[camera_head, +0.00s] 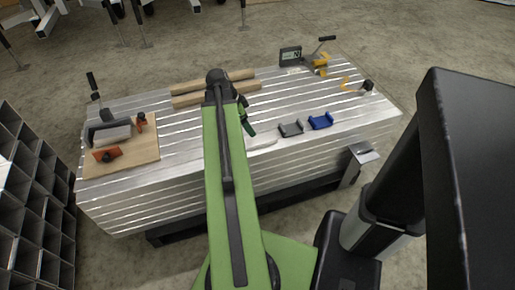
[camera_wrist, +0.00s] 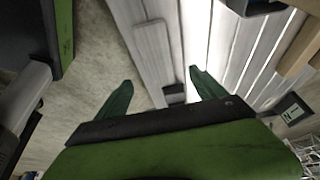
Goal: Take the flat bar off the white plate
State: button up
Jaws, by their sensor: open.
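A thin white plate (camera_head: 261,143) lies near the front edge of the slatted metal trailer top in the head view, just right of my arm. Its left part is hidden behind the arm. I cannot make out the flat bar; the arm may cover it. My gripper (camera_head: 246,116) is above the trailer top, mostly hidden behind the arm, with a dark green finger showing beyond the plate. In the wrist view my gripper (camera_wrist: 160,78) has its two green fingers wide apart with nothing held between them.
A grey holder (camera_head: 291,128) and a blue holder (camera_head: 320,121) stand right of the plate. A wooden board (camera_head: 142,153) with clamps is at the left. A meter (camera_head: 290,55) stands at the back right. Grey bins (camera_head: 35,200) stand at the left.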

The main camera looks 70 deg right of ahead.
jog(key=b, duration=0.3)
send_over(257, 139)
jog(key=w+a, duration=0.2)
jog(key=f, duration=0.4)
jog(key=shift+d+f, duration=0.25)
jog(key=shift+f, duration=0.05)
jog(key=shift+s+d+f, duration=0.1)
jog(key=shift+s+f, duration=0.05)
jog(key=b+x, duration=0.5)
jog(key=shift+f, duration=0.25)
jog(key=shift+r, duration=0.2)
grip_shut()
